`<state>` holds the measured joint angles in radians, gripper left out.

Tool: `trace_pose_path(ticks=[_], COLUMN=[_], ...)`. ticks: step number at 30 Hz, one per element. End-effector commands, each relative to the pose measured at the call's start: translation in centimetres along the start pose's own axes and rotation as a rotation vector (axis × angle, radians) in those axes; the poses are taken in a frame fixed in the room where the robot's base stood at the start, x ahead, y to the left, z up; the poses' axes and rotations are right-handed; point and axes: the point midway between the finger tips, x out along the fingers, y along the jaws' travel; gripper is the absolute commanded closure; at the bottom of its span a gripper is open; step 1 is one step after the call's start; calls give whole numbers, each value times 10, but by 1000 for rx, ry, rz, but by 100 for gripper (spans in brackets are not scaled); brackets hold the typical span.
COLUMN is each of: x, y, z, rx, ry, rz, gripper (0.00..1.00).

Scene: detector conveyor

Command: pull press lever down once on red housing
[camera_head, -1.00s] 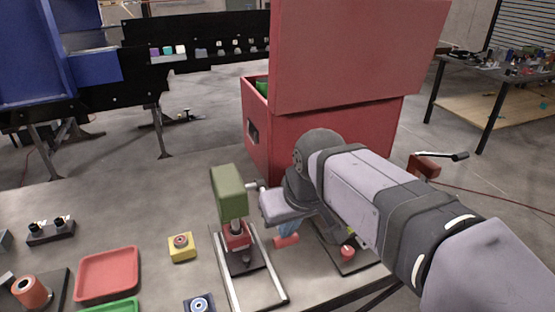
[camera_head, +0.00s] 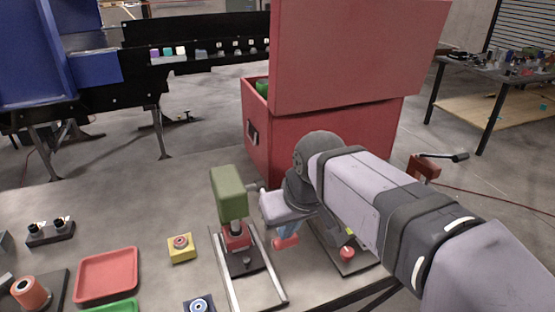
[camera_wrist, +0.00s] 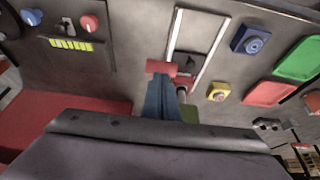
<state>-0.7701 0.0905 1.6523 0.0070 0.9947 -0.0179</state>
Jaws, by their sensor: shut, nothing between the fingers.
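The press has a green head (camera_head: 229,193) above a red housing (camera_head: 236,236) on a dark base between two pale rails. The press lever's red handle (camera_head: 286,243) is low, to the right of the housing. My gripper (camera_head: 288,236) points down with its blue fingers shut, right at the red handle. In the wrist view, my gripper's fingertips (camera_wrist: 162,80) lie at the red handle (camera_wrist: 160,66), with nothing seen between them. Whether they touch it is unclear. The green head (camera_wrist: 190,114) is partly hidden behind my wrist there. My wrist hides part of the lever.
A yellow button box (camera_head: 181,248), a red tray (camera_head: 107,274) and a blue button box (camera_head: 199,305) lie left of the press. A plate with a red knob (camera_head: 347,253) is close on the right. A large red bin (camera_head: 335,135) stands behind.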

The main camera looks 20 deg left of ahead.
Motion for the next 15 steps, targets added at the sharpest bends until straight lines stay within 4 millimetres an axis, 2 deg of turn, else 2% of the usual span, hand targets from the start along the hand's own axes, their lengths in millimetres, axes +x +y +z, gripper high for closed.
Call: trace_pose_path(ticks=[1, 8, 15], x=[5, 4, -10], y=[0, 0, 0], z=[6, 5, 0], rx=[0, 0, 0], ry=[-20, -20, -19], rz=[0, 0, 0], gripper=[100, 100, 100])
